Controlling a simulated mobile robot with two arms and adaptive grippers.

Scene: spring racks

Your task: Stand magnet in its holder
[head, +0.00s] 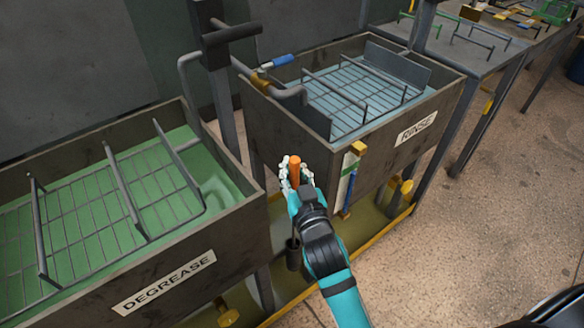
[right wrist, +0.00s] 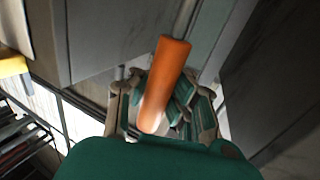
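The magnet shows as an orange handle (head: 294,171), upright in the head view between the two tanks. In the right wrist view the orange handle (right wrist: 165,83) lies between the finger pads, with a thin grey rod running from its far end. My right gripper (head: 296,172) is shut around this handle. A dark, narrow cylinder (head: 293,256), seemingly the holder, stands below the gripper near the yellow-edged base. The gripper and arm hide the space between handle and cylinder, so I cannot tell whether the rod is in it. My left gripper is out of view.
The DEGREASE tank (head: 205,258) with green liquid and a rack stands at left. The RINSE tank (head: 282,130) with another rack stands behind right. A blue-handled pipe lever (head: 277,61) and a yellow-ended gauge (head: 351,172) are close by. Open floor (head: 450,250) lies at right.

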